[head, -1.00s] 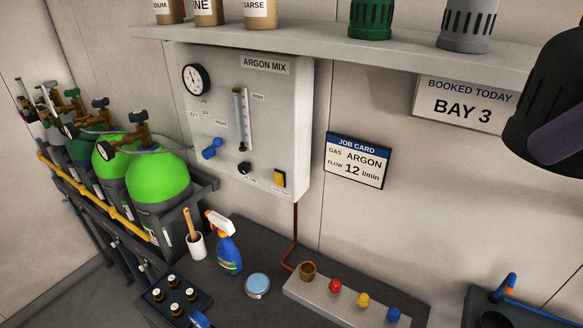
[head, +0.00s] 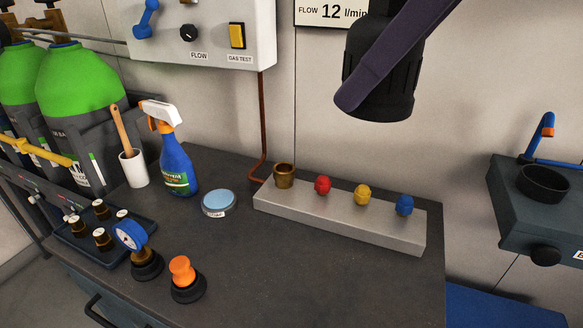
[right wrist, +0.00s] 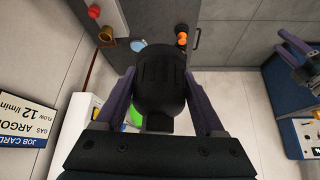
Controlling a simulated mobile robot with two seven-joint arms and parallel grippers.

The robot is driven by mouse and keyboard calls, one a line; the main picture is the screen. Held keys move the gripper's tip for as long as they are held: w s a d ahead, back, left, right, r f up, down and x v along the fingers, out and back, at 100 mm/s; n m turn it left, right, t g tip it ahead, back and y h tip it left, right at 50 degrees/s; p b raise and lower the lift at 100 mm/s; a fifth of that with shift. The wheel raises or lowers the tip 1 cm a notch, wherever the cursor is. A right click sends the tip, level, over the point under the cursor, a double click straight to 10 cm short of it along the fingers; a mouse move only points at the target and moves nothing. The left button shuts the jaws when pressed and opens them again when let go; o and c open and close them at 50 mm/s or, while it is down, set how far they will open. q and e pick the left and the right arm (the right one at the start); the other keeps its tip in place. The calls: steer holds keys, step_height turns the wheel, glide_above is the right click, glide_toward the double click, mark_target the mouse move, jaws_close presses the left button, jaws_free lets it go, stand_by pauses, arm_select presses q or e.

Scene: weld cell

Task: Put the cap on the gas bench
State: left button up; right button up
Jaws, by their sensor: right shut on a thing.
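The cap (head: 385,85) is black and ribbed, and hangs in the air in front of the wall, above the right part of the bench. My right gripper (head: 375,95) is shut on it, with one purple finger across its near side. In the right wrist view the cap (right wrist: 160,80) sits between both fingers. The gas bench (head: 330,280) is a dark grey top below, with bare room at its front and middle. What seems to be my left gripper (right wrist: 298,48) shows small at the right edge of the right wrist view; its opening is unclear.
A pale block (head: 335,222) with a brass cup and coloured knobs stands at the bench's back right.

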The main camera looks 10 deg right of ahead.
step_height(320, 180, down, 13)
steer(key=w+a+b, duration=0.1)
steer(key=w+b, duration=0.1)
steer(key=b, duration=1.2)
glide_above(310, 299)
steer(key=s+d, duration=0.2)
steer(key=f, duration=1.6)
steer(key=shift+w+a+f, duration=0.15)
steer(key=shift+w+f, duration=0.05)
steer(key=shift+f, duration=0.1)
step_height(310, 299, down, 4)
steer(key=shift+r+b, duration=0.2)
steer(key=shift+b, duration=0.5)
arm_select(q)
step_height(310, 299, down, 18)
arm_select(e)
steer(key=shift+f, duration=0.2)
steer(key=shift+f, duration=0.15)
arm_select(q)
steer(key=shift+a, duration=0.15)
arm_select(e)
steer(key=o, duration=1.4)
